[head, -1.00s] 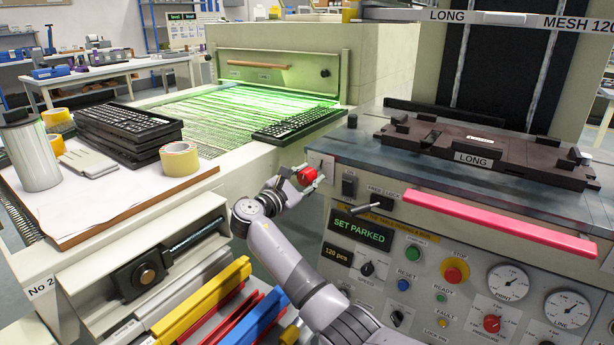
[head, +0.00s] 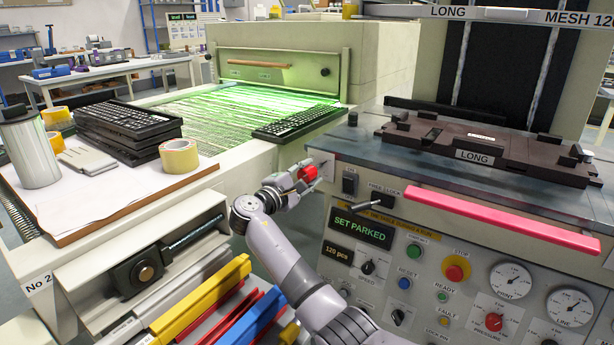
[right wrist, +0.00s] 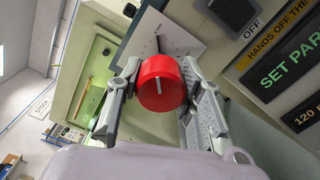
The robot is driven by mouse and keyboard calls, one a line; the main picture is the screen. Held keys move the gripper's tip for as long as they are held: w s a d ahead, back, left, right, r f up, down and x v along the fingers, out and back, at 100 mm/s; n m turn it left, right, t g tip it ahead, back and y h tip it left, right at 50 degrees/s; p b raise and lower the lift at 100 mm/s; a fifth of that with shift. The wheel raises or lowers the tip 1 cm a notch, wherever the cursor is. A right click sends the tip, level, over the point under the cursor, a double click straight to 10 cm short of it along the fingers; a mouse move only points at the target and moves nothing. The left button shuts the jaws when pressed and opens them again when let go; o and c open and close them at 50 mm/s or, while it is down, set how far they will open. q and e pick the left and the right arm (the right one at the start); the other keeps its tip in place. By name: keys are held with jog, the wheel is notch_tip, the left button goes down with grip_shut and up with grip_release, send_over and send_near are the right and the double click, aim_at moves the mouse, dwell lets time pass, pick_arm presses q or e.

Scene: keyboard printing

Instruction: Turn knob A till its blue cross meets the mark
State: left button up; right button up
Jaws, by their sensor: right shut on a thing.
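A red round knob (head: 308,174) sits at the left end of the press's front panel, on a pale plate (right wrist: 168,38). Its letter is too small to read. I see no blue cross in either view. My right gripper (head: 306,178) is shut on the knob, one finger on each side, as the right wrist view (right wrist: 162,84) also shows. My left gripper is not in view.
A dark switch (head: 349,182) and a lever (head: 366,208) stand just right of the knob. A display (head: 362,227) reads SET PARKED. A pink bar (head: 500,218) runs along the press front. A green-lit conveyor (head: 230,120) with a keyboard lies behind left.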

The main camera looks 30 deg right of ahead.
jog(key=shift+f, duration=0.1)
dwell(0.3)
jog(key=o, duration=1.2)
jog(key=shift+a, duration=0.1)
jog(key=v, duration=1.2)
jog(key=shift+s, duration=0.1)
